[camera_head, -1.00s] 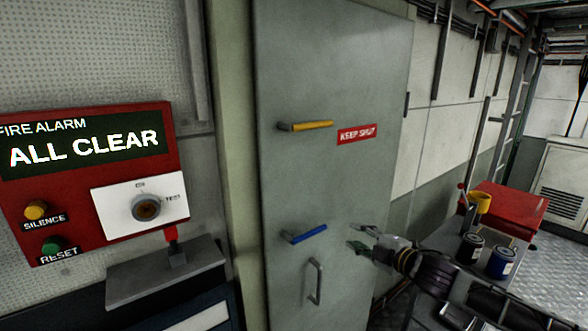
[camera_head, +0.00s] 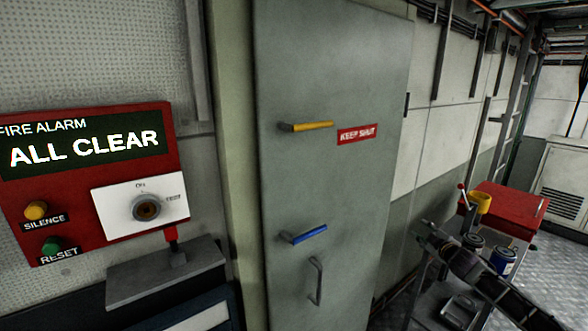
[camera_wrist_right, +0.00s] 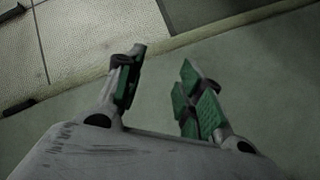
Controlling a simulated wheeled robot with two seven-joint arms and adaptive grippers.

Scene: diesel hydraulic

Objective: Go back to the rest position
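My right gripper (camera_head: 424,231) is at the right in the head view, to the right of the grey door (camera_head: 335,190) and clear of its handles. In the right wrist view the gripper (camera_wrist_right: 162,88) has its two green-padded fingers apart with nothing between them. The door has a yellow handle (camera_head: 306,126), a blue handle (camera_head: 303,234) and a grey pull (camera_head: 315,281). It appears closed. My left gripper is not in view.
A red fire alarm panel (camera_head: 82,239) reading ALL CLEAR is at the left, above a grey shelf (camera_head: 150,283). At the right, a red box (camera_head: 512,208), a yellow cup (camera_head: 481,202) and a blue can (camera_head: 503,262) stand near my right arm.

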